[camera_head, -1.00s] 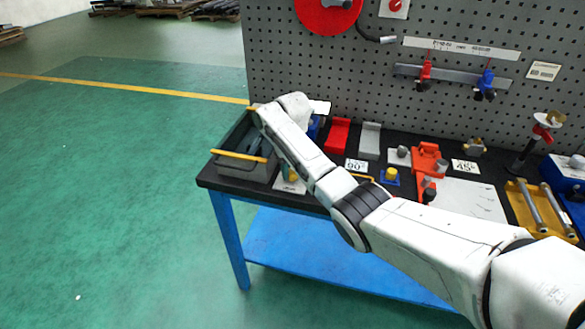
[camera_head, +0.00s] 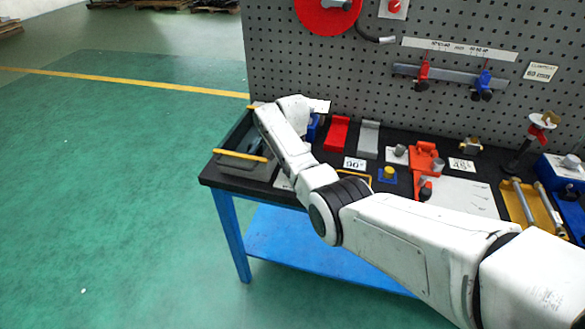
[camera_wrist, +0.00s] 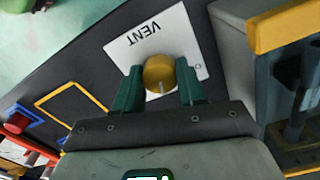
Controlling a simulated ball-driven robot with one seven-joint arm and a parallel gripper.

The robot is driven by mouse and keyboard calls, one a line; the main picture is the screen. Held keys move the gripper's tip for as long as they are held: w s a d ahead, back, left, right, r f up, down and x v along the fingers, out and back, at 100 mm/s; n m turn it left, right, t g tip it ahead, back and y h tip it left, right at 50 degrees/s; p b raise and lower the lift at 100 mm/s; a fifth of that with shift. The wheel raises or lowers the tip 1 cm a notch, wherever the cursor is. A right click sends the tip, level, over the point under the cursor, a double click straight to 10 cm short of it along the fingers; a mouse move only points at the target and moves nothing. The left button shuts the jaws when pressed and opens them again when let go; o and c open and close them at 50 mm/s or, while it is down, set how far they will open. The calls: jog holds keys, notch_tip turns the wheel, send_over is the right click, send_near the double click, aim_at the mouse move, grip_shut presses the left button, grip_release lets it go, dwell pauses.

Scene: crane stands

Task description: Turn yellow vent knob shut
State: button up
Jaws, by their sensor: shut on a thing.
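The yellow vent knob (camera_wrist: 160,72) is in the wrist view, on a white plate (camera_wrist: 147,38) marked VENT. A short light line shows on its top face, towards my gripper's palm. My gripper (camera_wrist: 160,84) is shut on the knob, with one green finger against each side of it. In the head view my arm hides the knob and the gripper, at the left end of the bench.
A grey tray with yellow handles (camera_head: 240,165) stands right beside the knob, and its corner (camera_wrist: 282,30) shows close in the wrist view. Red (camera_head: 337,132) and grey blocks stand behind. A blue-and-yellow piece (camera_head: 387,174) and a yellow outline (camera_wrist: 70,100) lie nearby.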

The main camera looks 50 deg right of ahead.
jog(key=m, duration=0.5)
jog(key=shift+r+m, duration=0.1)
jog(key=shift+m, duration=0.2)
dwell(0.4)
jog(key=o, duration=1.1)
jog(key=shift+c, duration=0.2)
notch_tip(320, 180, up, 11)
jog(key=b, duration=0.1)
jog(key=shift+f, duration=0.2)
